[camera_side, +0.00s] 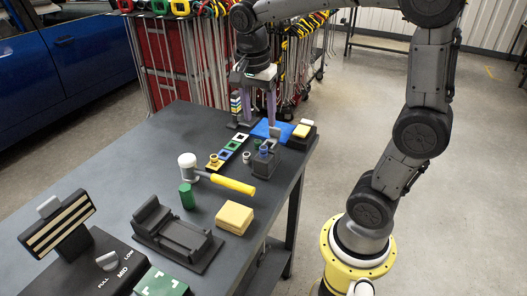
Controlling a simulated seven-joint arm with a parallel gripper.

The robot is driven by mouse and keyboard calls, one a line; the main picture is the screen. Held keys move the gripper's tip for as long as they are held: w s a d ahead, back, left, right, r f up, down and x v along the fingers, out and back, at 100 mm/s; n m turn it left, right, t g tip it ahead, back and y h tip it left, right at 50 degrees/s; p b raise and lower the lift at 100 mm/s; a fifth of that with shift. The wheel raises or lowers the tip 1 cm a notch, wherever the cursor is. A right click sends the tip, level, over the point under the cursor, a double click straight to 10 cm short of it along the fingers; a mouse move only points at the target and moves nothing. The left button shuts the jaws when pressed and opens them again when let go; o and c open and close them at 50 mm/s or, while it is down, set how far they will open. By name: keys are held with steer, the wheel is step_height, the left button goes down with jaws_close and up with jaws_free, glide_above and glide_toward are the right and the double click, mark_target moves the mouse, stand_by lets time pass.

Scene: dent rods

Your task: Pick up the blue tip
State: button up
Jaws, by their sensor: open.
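My gripper (257,112) points down over the far end of the dark table, its two purple fingers spread apart with nothing seen between them. Below and in front of it, a dark block (264,166) holds small coloured tips. A small blue tip (264,149) appears to stand on top of this block, just below the right finger, with a gap I cannot judge. A green piece (257,143) is beside it. The tips are tiny here, so exact shapes are unclear.
Left of the block runs a row of coloured square tiles (230,146). A blue mat (264,130) lies behind it.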

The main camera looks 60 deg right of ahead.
mark_target(263, 148)
steer(key=f, duration=0.3)
steer(key=d+f, duration=0.1)
steer(key=f, duration=0.6)
steer(key=shift+s+d+f, duration=0.1)
steer(key=shift+d+f, duration=0.2)
jaws_close()
